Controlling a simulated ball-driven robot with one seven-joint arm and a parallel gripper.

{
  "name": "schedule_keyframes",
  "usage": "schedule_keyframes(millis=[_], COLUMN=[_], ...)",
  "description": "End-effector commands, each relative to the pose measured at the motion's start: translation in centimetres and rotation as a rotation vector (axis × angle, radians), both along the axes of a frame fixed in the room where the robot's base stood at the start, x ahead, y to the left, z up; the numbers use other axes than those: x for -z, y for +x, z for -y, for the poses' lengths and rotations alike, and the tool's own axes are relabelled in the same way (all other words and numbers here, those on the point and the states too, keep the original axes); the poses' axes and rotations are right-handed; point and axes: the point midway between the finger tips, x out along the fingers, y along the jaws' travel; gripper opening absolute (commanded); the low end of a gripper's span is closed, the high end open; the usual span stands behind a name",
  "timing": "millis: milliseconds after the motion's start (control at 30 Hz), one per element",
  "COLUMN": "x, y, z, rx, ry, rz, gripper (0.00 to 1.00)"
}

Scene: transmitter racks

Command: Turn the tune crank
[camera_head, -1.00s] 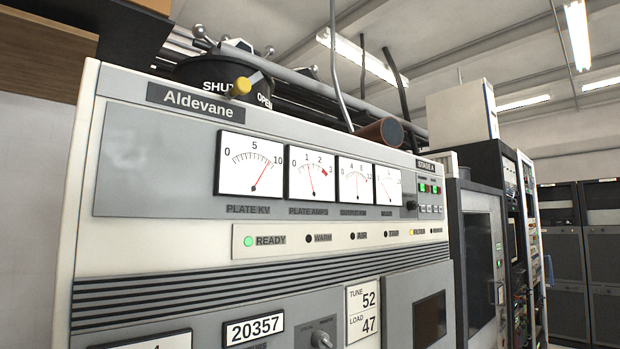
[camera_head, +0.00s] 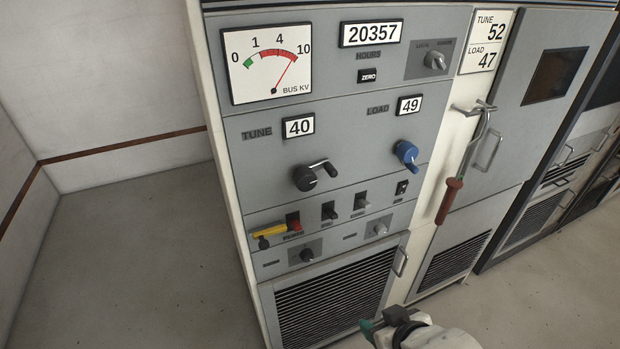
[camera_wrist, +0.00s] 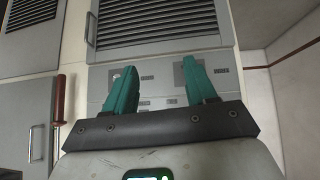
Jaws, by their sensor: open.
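The tune crank (camera_head: 309,178) is a dark round knob with a short handle on the grey cabinet front, below the TUNE counter (camera_head: 299,126) that reads 40. The blue load crank (camera_head: 407,154) sits to its right, below the LOAD counter (camera_head: 409,105) that reads 49. A card (camera_head: 486,42) shows TUNE 52 and LOAD 47. My gripper (camera_head: 368,327) is low in front of the cabinet, below and right of the tune crank and apart from it. In the wrist view its green fingers (camera_wrist: 156,80) are spread with nothing between them; the tune crank is not visible there.
A hook rod with a red handle (camera_head: 450,200) hangs on the cabinet right of the load crank. A louvred door (camera_head: 333,297) is near my gripper. Bare floor (camera_head: 140,250) lies left.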

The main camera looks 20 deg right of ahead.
Motion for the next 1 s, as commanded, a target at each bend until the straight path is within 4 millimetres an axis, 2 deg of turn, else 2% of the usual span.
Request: schedule_keyframes(millis=[33, 100, 200, 300, 400, 500, 667, 1000], x=[-2.2, -6.0, -11.3, -15.5, -18.1, -19.3, -19.7, -19.7], y=[2.9, 6.2, 9.3, 10.8, 11.4, 11.7, 13.1, 19.2], z=[-0.7, -1.7, -3.2, -4.6, -5.5, -5.9, -5.9, -5.9], rx=[-0.015, -0.037, -0.071, -0.101, -0.122, -0.132, -0.134, -0.133], ry=[-0.015, -0.038, -0.064, -0.082, -0.094, -0.100, -0.102, -0.102], rz=[0.133, 0.313, 0.538, 0.706, 0.810, 0.855, 0.862, 0.861], gripper=[0.56, 0.56, 0.56, 0.56, 0.56, 0.56, 0.56, 0.56])
